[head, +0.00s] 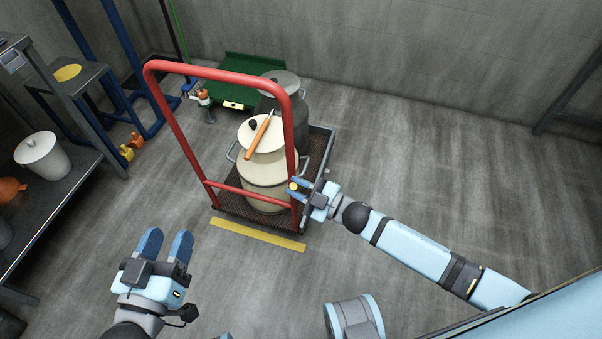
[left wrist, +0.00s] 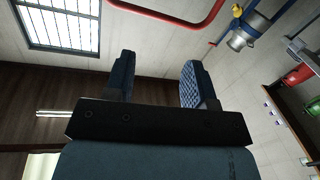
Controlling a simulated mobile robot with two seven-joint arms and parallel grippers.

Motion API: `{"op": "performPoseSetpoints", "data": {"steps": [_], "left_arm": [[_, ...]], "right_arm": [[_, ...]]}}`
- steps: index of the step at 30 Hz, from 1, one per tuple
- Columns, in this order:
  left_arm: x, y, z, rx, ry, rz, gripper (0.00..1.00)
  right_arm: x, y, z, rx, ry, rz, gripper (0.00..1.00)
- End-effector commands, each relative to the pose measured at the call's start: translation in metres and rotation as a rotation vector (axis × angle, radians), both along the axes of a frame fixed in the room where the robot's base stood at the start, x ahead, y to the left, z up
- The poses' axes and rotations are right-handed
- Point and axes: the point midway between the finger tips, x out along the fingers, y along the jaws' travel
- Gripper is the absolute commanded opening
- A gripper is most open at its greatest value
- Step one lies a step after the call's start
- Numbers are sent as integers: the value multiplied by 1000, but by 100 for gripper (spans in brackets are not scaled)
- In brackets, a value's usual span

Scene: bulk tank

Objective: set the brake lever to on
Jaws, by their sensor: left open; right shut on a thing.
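A cart with a red tube handle (head: 174,129) stands on the floor near the middle of the head view, carrying two large lidded cans. A small yellow knob (head: 293,186), which looks like the brake lever's end, shows at the cart's right red post. My right gripper (head: 299,189) is shut on it; the fingers and post hide most of the lever, so its setting cannot be told. My left gripper (head: 166,246) is open and empty, in front of the cart to the left. Its spread fingers show in the left wrist view (left wrist: 155,82).
The near can (head: 268,172) is cream with an orange stick (head: 258,136) across its lid; a grey can (head: 291,107) stands behind. A yellow floor strip (head: 258,234) lies before the cart. A shelf at left holds a white pot (head: 42,156). The floor at right is clear.

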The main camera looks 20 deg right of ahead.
Motion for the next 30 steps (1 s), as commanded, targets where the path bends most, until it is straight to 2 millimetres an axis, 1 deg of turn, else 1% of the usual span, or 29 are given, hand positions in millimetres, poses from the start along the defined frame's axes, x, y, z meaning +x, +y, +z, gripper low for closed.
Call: {"op": "performPoseSetpoints", "data": {"steps": [1, 4, 5, 6, 7, 11, 15, 21, 30], "left_arm": [[0, -1, 1, -11, -19, -4, 50], [-1, -3, 12, -38, -62, -12, 50], [-1, -4, 16, -47, -81, -18, 50], [-1, -8, 28, -64, -122, -32, 50], [-1, -10, 34, -77, -145, -39, 50], [-4, -14, 48, -125, -210, -54, 50], [-2, -15, 32, -108, -164, -62, 50], [-1, -16, 15, -84, -111, -75, 50], [0, -17, 3, -68, -69, -86, 50]], "right_arm": [[-5, 3, -7, -22, -35, 0, 0], [-12, 8, -16, -76, -113, 0, 0], [-14, 10, -19, -92, -138, 0, 0], [-17, 11, -23, -114, -169, -1, 0], [-19, 12, -26, -129, -192, -1, 0], [-26, 17, -38, -194, -287, 0, 0], [-31, 21, -50, -257, -380, 0, 0], [-37, 24, -63, -326, -482, 0, 0], [-39, 26, -73, -378, -558, 1, 0]]}}
